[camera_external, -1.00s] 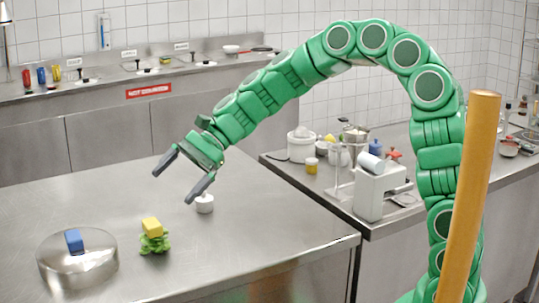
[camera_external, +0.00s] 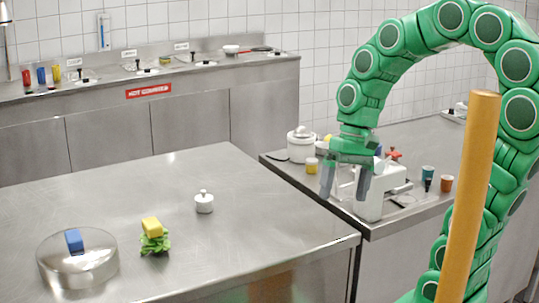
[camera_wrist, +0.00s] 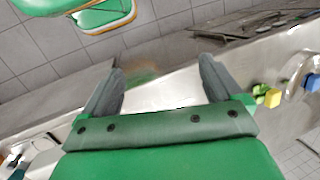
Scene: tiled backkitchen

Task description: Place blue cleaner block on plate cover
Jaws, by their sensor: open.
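The blue cleaner block (camera_external: 74,240) rests on top of the round metal plate cover (camera_external: 60,266) at the front left of the steel table. In the wrist view the blue block (camera_wrist: 312,82) and the cover (camera_wrist: 292,68) show at the right edge. My gripper (camera_external: 344,194) is open and empty, fingers pointing down, well to the right of the cover, by the right-hand counter. In the wrist view its two fingers (camera_wrist: 160,85) stand apart with nothing between them.
A yellow block (camera_external: 152,226) sits on a green leafy thing (camera_external: 155,243) beside the cover. A small white lidded pot (camera_external: 204,203) stands mid-table. A white machine (camera_external: 378,192), a yellow jar (camera_external: 312,166) and cups (camera_external: 428,173) are on the right counter.

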